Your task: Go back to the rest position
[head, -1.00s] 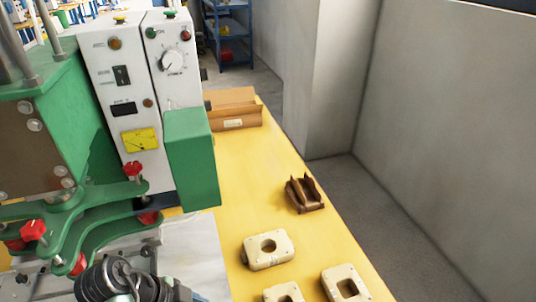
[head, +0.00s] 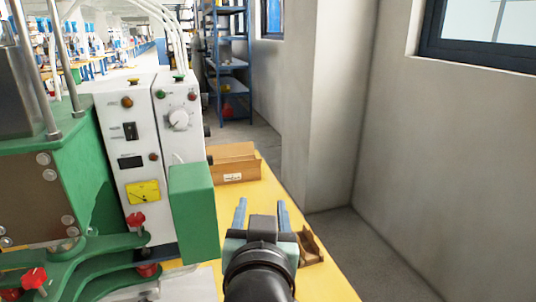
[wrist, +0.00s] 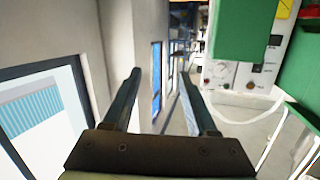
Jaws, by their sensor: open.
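My gripper (head: 262,206) is raised over the yellow table (head: 277,190) in the head view, to the right of the green and white welding machine. Its two blue-grey fingers stand apart with nothing between them. In the wrist view the gripper (wrist: 161,76) shows two dark open fingers, with the room beyond them. My arm hides part of the table's near right side.
The welding machine (head: 192,212) fills the left. A cardboard box (head: 235,172) lies at the table's far end. A small brown holder (head: 310,247) sits partly hidden behind my gripper. A wall pillar (head: 325,110) and a blue shelf rack (head: 228,65) stand beyond.

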